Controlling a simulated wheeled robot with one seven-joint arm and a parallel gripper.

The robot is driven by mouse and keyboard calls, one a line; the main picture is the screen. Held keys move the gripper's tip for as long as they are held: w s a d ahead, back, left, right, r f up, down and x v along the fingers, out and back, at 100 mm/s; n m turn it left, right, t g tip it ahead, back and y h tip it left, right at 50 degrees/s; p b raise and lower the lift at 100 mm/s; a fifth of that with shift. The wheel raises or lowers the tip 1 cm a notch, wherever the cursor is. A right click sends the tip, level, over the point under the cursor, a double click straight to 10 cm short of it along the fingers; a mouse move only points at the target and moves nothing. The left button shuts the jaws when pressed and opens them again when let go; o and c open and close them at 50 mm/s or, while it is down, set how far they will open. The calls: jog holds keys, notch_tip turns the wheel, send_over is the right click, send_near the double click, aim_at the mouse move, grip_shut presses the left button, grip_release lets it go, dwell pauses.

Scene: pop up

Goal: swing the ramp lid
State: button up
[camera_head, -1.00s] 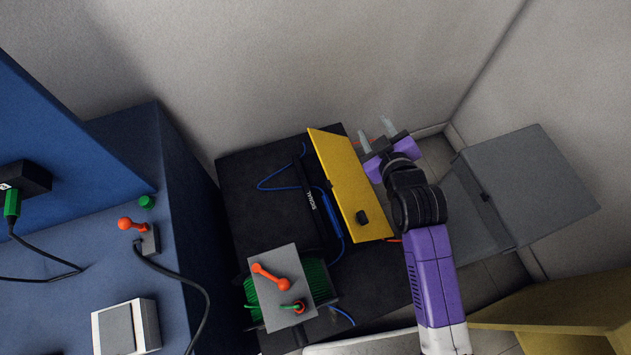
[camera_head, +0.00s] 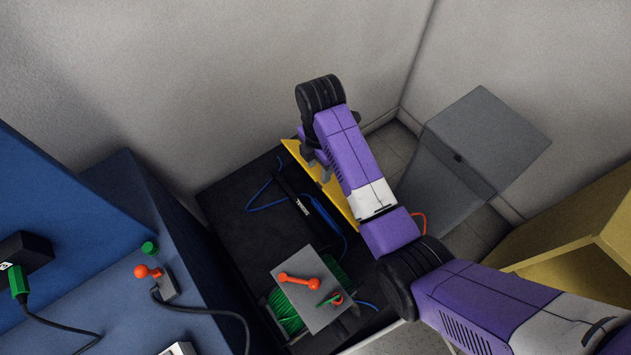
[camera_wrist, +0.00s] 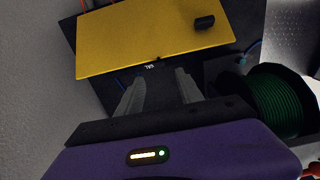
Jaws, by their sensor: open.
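The ramp lid appears to be the yellow panel (camera_head: 293,150) with a black knob. It stands tilted up on the black box (camera_head: 226,193), and my arm covers much of it in the head view. In the wrist view the yellow panel (camera_wrist: 135,45) fills the upper middle, with its black knob (camera_wrist: 204,22) at the upper right. My gripper (camera_wrist: 159,76) is open and empty, its fingertips just short of the panel's near edge in that view. Contact cannot be told.
A green cable spool (camera_wrist: 279,102) lies right of my gripper in the wrist view. A grey plate with an orange lever (camera_head: 298,281) stands over it. A blue cable (camera_head: 262,205) lies on the black box. A grey box (camera_head: 487,135) stands right, a blue console (camera_head: 90,270) left.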

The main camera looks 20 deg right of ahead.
aim_at(319, 185)
notch_tip(319, 185, down, 8)
jog(key=shift+r+b, duration=0.15)
jog(key=shift+b, duration=0.25)
grip_shut()
dwell(1.4)
